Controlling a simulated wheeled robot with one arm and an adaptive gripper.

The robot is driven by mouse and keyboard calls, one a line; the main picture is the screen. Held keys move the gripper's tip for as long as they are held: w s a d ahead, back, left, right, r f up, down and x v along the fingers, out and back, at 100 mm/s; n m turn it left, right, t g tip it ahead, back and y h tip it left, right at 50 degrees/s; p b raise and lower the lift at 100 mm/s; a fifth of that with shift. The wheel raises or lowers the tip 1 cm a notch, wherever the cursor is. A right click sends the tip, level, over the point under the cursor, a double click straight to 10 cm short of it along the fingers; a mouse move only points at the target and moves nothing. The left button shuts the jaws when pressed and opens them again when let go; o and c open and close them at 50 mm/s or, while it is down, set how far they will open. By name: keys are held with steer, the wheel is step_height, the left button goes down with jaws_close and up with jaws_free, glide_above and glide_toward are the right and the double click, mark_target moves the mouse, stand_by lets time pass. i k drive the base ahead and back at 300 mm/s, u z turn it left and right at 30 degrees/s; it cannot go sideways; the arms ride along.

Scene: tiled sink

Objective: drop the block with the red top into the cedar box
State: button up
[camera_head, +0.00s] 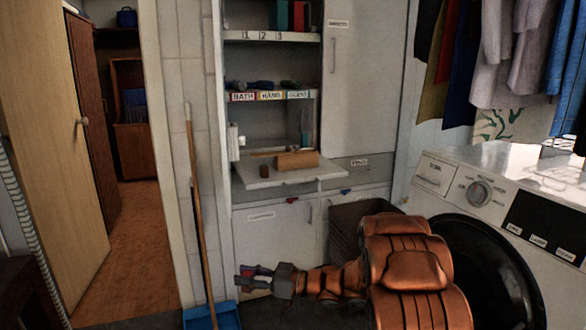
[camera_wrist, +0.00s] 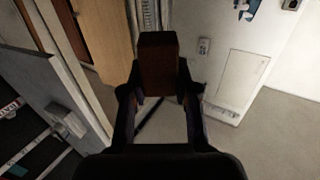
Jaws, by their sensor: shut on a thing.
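My gripper (camera_head: 255,276) is low at the centre left in the head view, in front of the white cabinet and below its fold-down shelf. In the wrist view its two fingers (camera_wrist: 160,88) are closed on the sides of a dark reddish-brown block (camera_wrist: 158,62). In the head view the held block is small and largely hidden by the fingers. A light brown wooden box (camera_head: 298,160), which looks like the cedar box, sits on the fold-down shelf (camera_head: 290,177), above and to the right of my gripper. Its inside cannot be made out.
A broom handle (camera_head: 197,200) leans left of my gripper, above a blue dustpan (camera_head: 213,317). A washing machine (camera_head: 480,205) fills the right. A dark bin (camera_head: 345,225) stands below the shelf.

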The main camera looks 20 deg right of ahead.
mark_target(295, 166)
steer(key=k, duration=0.7)
steer(key=z, duration=0.9)
steer(key=i, duration=1.45)
steer(key=u, duration=1.1)
